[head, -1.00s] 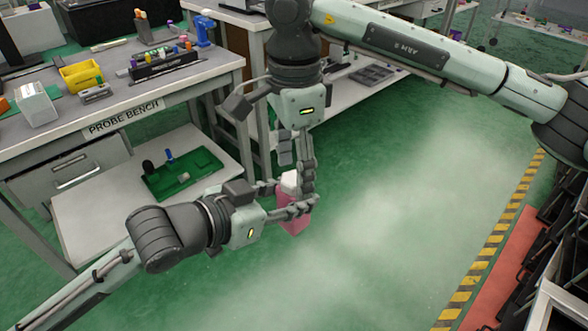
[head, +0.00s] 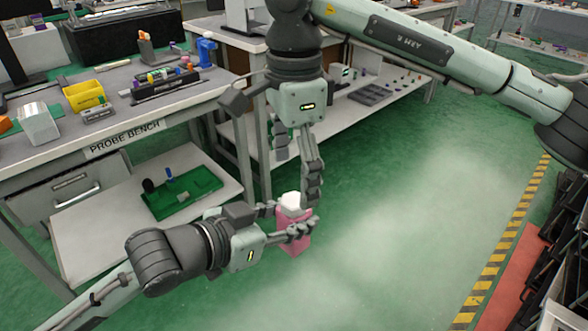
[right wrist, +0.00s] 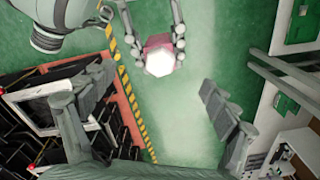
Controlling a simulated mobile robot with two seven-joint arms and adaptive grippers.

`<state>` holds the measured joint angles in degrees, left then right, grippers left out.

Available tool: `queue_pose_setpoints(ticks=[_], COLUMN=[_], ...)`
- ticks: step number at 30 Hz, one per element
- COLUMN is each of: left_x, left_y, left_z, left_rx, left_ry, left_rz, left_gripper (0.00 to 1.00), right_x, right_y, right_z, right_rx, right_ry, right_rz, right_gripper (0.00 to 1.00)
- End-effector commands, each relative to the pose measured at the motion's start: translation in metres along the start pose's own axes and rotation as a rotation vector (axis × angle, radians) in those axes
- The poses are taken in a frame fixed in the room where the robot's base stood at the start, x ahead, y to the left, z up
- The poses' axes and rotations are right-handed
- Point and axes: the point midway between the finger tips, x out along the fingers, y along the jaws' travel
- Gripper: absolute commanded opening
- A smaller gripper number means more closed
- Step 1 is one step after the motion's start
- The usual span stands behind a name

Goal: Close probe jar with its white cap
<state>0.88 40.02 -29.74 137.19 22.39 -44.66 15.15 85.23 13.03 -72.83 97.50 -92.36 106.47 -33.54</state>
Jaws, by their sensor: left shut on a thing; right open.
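The probe jar (head: 296,241) is pink and is held upright above the floor by my left gripper (head: 287,223). Its fingers are shut on the jar's sides. The white cap (head: 293,201) sits on top of the jar; whether it is fully seated cannot be told. My right gripper (head: 297,172) points down just above the cap, open and empty. In the right wrist view, the cap (right wrist: 160,62) hides most of the jar (right wrist: 158,41), with left gripper fingers on both sides. The right gripper's fingers (right wrist: 152,115) are wide apart there.
The probe bench (head: 45,150) stands at the left with a yellow bin (head: 84,97) and small parts on it. A green tray (head: 182,193) lies on its lower shelf. A black rack (head: 560,235) is at the right. The floor between is clear.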

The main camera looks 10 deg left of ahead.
Motion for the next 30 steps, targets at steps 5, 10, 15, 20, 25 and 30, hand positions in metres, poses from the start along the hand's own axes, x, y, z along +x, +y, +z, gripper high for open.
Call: queue_pose_setpoints(ticks=[5,10,15,20,25,30], left_x=[0.000,0.000,0.000,0.000,0.000,0.000], left_y=[0.000,0.000,0.000,0.000,0.000,0.000], left_z=[-0.001,-0.001,-0.001,-0.001,-0.001,-0.001], left_rx=[0.000,0.000,0.000,0.000,0.000,0.000], left_ry=[0.001,0.001,0.001,0.001,0.001,0.001], left_rz=[0.000,0.000,0.000,0.000,0.000,0.000], left_gripper=[0.00,0.00,0.00,0.00,0.00,0.00], right_x=[-0.014,-0.048,-0.084,-0.108,-0.119,-0.120], right_y=[-0.001,-0.001,-0.001,-0.001,0.000,0.000], right_z=[0.000,0.000,0.000,0.000,0.000,0.000], right_rx=[0.000,0.001,0.001,0.001,0.000,-0.001], right_ry=[0.000,0.001,0.000,0.001,0.000,0.000], right_rz=[-0.003,-0.005,-0.004,-0.002,0.000,0.000], right_gripper=[0.87,0.87,0.87,0.87,0.87,0.87])
